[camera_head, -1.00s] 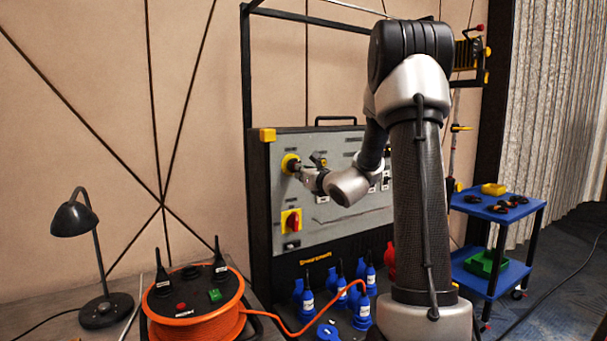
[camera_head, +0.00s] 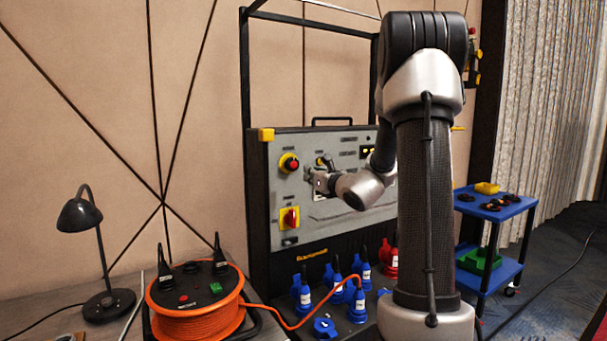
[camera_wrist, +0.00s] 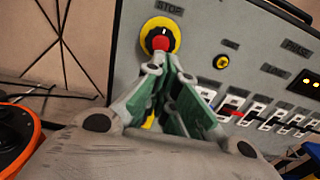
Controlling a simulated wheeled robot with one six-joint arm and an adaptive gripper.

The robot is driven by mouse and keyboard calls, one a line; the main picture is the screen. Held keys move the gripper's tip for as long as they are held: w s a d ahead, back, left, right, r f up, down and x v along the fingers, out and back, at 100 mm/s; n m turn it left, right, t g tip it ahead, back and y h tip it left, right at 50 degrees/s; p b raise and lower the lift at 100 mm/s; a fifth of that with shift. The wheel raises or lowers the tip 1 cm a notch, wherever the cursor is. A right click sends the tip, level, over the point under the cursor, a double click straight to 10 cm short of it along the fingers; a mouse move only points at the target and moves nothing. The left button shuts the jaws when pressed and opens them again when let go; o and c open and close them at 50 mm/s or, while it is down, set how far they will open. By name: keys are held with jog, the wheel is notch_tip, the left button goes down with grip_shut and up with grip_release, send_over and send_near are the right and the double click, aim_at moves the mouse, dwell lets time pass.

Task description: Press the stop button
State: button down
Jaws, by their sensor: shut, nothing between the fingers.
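The stop button (camera_head: 289,162) is a red knob on a round yellow base, at the upper left of the grey control panel (camera_head: 340,205). In the wrist view the red cap (camera_wrist: 160,43) shows just beyond my fingertips, below the label STOP. My gripper (camera_head: 307,173) is shut and empty. In the head view it is just right of the button and slightly lower, with a small gap between them. In the wrist view the shut fingertips (camera_wrist: 164,60) overlap the lower edge of the button's yellow ring. The button's face is in view.
A red rotary switch on a yellow plate (camera_head: 289,218) is below the button. White switches (camera_wrist: 231,107) line the panel to the right. An orange cable reel (camera_head: 196,312) and a black lamp (camera_head: 85,215) stand at left. Blue plugs (camera_head: 303,290) are below the panel.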

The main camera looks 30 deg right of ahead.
jog(key=s, duration=0.6)
jog(key=shift+s+d, duration=0.15)
jog(key=shift+s, duration=0.25)
